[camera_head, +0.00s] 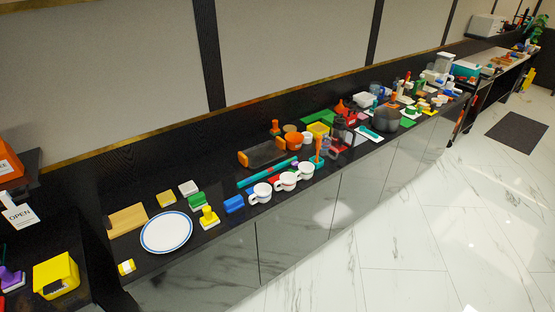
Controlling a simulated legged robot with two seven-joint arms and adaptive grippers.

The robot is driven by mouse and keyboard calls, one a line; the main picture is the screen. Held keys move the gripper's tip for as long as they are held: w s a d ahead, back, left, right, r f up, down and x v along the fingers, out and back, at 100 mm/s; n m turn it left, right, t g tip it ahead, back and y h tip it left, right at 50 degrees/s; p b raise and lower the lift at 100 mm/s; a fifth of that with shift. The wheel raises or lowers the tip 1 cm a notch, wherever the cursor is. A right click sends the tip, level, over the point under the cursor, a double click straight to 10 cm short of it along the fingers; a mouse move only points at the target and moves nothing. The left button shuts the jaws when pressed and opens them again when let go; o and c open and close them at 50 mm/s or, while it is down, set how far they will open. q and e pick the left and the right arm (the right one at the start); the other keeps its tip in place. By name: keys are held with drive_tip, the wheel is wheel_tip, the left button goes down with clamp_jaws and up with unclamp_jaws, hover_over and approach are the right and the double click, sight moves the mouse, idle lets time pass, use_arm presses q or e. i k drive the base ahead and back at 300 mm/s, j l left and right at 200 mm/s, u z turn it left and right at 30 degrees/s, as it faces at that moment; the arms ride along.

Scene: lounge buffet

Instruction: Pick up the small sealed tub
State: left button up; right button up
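I cannot tell for sure which item is the small sealed tub. Several small box-like items stand around the white plate: a yellow-topped one (166,198), a white-topped one (188,188), a green one (197,201) and a blue one (234,204). A small yellow and white item (126,267) lies near the counter's front left corner. A white container (364,100) stands farther along the counter. Neither of my grippers is in view.
The long black counter (218,229) is crowded toward its far end. A white plate with a blue rim (166,232) lies near its left end, and white mugs (286,181) line the front edge. A yellow box (56,275) stands at lower left.

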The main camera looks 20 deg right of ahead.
sight(294, 164)
drive_tip(key=i+l+u, duration=0.1)
drive_tip(key=l, duration=0.3)
drive_tip(key=i+l, duration=0.2)
drive_tip(key=l, duration=0.25)
drive_tip(key=i+l+u, duration=0.15)
drive_tip(key=l, duration=0.25)
drive_tip(key=i+l+u, duration=0.1)
drive_tip(key=l, duration=0.35)
drive_tip(key=i+l, duration=0.2)
drive_tip(key=l, duration=0.25)
drive_tip(key=i+l+u, duration=0.15)
drive_tip(key=l, duration=0.3)
drive_tip(key=k, duration=0.05)
